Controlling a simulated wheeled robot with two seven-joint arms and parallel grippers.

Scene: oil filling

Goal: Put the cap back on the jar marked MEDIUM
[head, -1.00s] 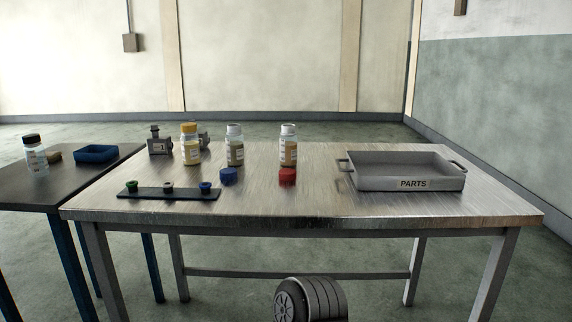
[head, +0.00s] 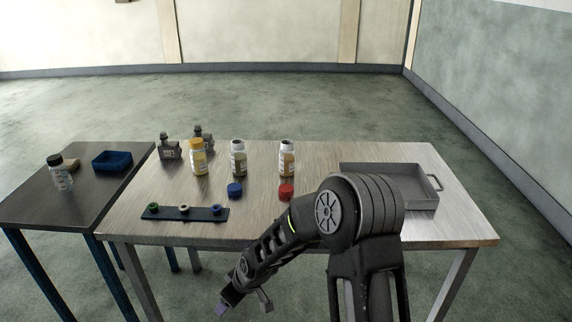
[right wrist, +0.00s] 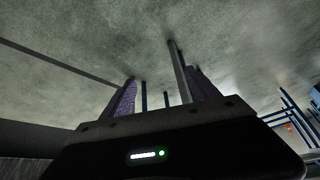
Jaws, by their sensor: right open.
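Three jars stand toward the back of the metal table. One has a yellow cap (head: 197,143). The middle jar (head: 238,158) and the right jar (head: 287,158) are uncapped, with dark open mouths. Their labels are too small to read, so I cannot tell which is marked MEDIUM. A blue cap (head: 235,190) lies in front of the middle jar and a red cap (head: 286,191) in front of the right jar. My right gripper (head: 243,305) is open and empty, in front of the table's front edge; its fingers show in the right wrist view (right wrist: 160,92). My left gripper is out of view.
A dark strip with several small coloured rings (head: 185,213) lies at the front left. A grey parts tray (head: 433,188) is at the right, partly behind my arm. Grey bottles (head: 170,150) stand back left. A side table (head: 40,196) holds a black-capped jar (head: 61,176) and blue bin (head: 112,161).

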